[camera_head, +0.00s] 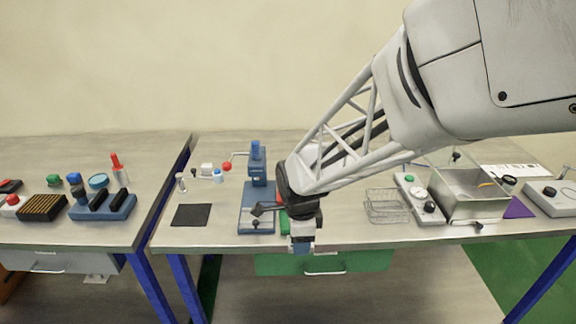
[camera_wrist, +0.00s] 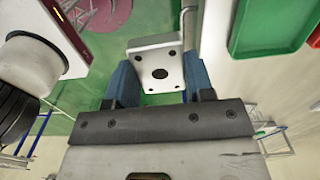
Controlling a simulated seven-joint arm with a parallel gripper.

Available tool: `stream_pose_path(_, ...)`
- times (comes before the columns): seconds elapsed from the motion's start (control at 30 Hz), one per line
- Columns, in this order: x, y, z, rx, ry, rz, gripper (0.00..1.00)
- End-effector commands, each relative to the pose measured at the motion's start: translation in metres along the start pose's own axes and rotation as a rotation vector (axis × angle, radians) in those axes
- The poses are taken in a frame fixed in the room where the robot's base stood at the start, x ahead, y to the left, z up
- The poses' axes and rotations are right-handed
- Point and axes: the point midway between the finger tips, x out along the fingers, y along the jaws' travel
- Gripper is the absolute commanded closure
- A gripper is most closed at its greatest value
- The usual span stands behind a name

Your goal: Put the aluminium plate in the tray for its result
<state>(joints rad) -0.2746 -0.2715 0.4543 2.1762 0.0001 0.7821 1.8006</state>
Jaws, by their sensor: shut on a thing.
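My gripper (camera_wrist: 161,82) is shut on a pale plate with a large centre hole and small corner holes, which I take to be the aluminium plate (camera_wrist: 146,60). The blue fingers grip it from two opposite sides. In the head view my gripper (camera_head: 302,246) hangs by the front edge of the middle bench, and I cannot make out the plate there. A green tray (camera_wrist: 268,48) with a raised rim is at the upper right of the wrist view, apart from the plate. A red tray edge (camera_wrist: 314,38) shows beside it. In the head view my gripper mostly hides both trays.
A blue press (camera_head: 257,170) stands just left of my gripper, with a dark mat (camera_head: 191,215) further left. A wire basket (camera_head: 388,206) and an open metal tank (camera_head: 470,194) stand to the right. A green drawer (camera_head: 340,262) is below the bench edge.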

Motion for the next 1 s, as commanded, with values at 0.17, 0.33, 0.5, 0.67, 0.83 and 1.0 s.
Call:
stream_pose_path(0.17, 0.001, 0.012, -0.021, -0.002, 0.000, 0.000, 0.78)
stream_pose_path(0.33, 0.002, 0.017, -0.029, -0.006, 0.000, 0.001, 0.78)
stream_pose_path(0.5, 0.002, 0.018, -0.030, -0.007, 0.000, 0.001, 0.78)
stream_pose_path(0.67, 0.002, 0.018, -0.030, -0.007, 0.000, 0.001, 0.78)
stream_pose_path(0.83, 0.002, 0.015, -0.030, -0.007, 0.000, 0.001, 0.78)
stream_pose_path(1.0, 0.004, 0.004, -0.028, -0.007, 0.000, 0.002, 0.78)
